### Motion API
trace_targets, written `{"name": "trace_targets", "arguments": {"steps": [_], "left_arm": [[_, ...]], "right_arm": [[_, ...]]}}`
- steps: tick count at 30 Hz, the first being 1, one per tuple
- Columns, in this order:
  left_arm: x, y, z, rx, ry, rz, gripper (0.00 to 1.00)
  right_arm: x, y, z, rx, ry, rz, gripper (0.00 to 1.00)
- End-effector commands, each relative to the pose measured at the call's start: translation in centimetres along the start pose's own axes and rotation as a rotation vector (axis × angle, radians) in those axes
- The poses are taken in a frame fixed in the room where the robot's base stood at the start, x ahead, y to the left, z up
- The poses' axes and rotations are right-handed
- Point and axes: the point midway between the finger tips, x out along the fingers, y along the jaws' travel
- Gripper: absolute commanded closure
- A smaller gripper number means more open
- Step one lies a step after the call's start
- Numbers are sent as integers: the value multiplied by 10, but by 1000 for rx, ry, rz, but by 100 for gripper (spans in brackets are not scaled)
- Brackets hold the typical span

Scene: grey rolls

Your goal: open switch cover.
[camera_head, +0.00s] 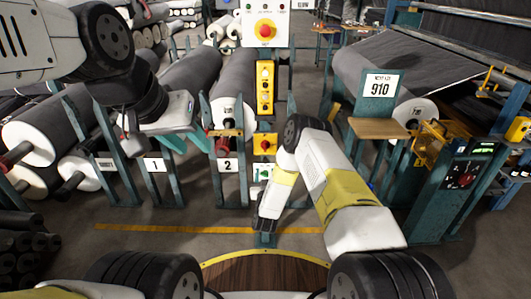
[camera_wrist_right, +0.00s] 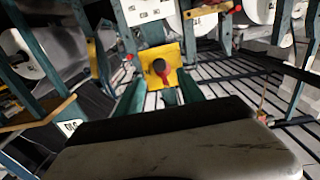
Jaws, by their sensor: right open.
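A yellow switch box (camera_head: 259,143) with a red knob sits on the post between the roll stands. In the right wrist view, which is upside down, it shows as a yellow plate (camera_wrist_right: 175,52) with a dark and red knob (camera_wrist_right: 160,68). I cannot make out a separate cover. My right gripper (camera_wrist_right: 160,83) is open; its two teal fingers point at the plate, one either side of the knob, with no contact visible. In the head view its fingers are hidden by the wrist. My left gripper (camera_head: 187,139) is open and empty beside the left roll stand, far from the box.
A taller yellow button box (camera_head: 265,88) and a panel with a red stop button (camera_head: 265,30) are above the switch box. A white button box (camera_head: 264,172) is below it. Grey rolls (camera_head: 237,88) on teal stands flank the post. A control cabinet (camera_head: 462,178) stands at right.

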Motion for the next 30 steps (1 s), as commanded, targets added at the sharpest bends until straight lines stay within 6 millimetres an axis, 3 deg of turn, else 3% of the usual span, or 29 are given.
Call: {"name": "trace_targets", "arguments": {"steps": [15, 26, 30], "left_arm": [[0, 0, 0, 0, 0, 0, 64], [0, 0, 0, 0, 0, 0, 64], [0, 0, 0, 0, 0, 0, 64]], "right_arm": [[69, 1, 0, 1, 2, 2, 54], [76, 0, 0, 0, 1, 0, 54], [76, 0, 0, 0, 1, 0, 80]]}}
